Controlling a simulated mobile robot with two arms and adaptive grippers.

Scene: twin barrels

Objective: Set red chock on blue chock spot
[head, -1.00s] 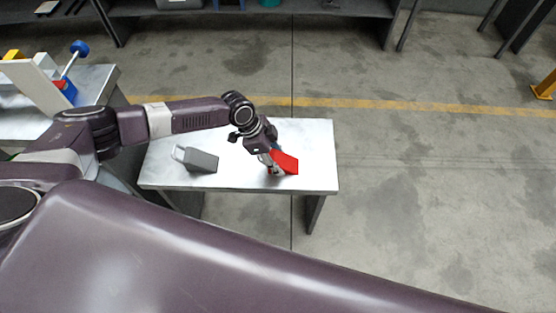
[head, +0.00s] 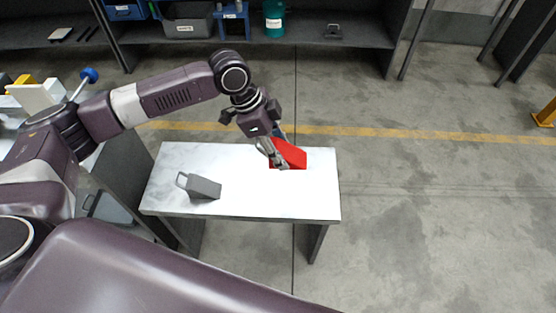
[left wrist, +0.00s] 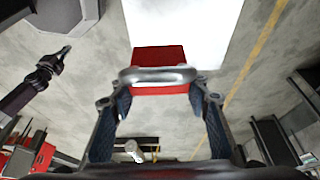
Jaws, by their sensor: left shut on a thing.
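The red chock (head: 290,153) is a wedge held up near the far edge of the white table, in front of its surface in the head view. My left gripper (head: 274,160) is shut on its handle. In the left wrist view the chock (left wrist: 160,60) hangs beyond the fingers (left wrist: 160,105), with its metal handle between them. A blue chock spot cannot be made out in either view. What looks like my right arm's end (left wrist: 58,58) shows small in the left wrist view; its jaws are unclear.
A grey chock (head: 204,188) with a handle rests on the left of the white table (head: 260,202). A bench with a blue-knobbed object (head: 88,75) stands left. A shelf (head: 310,38) with a grey bin (head: 188,20) runs along the back.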

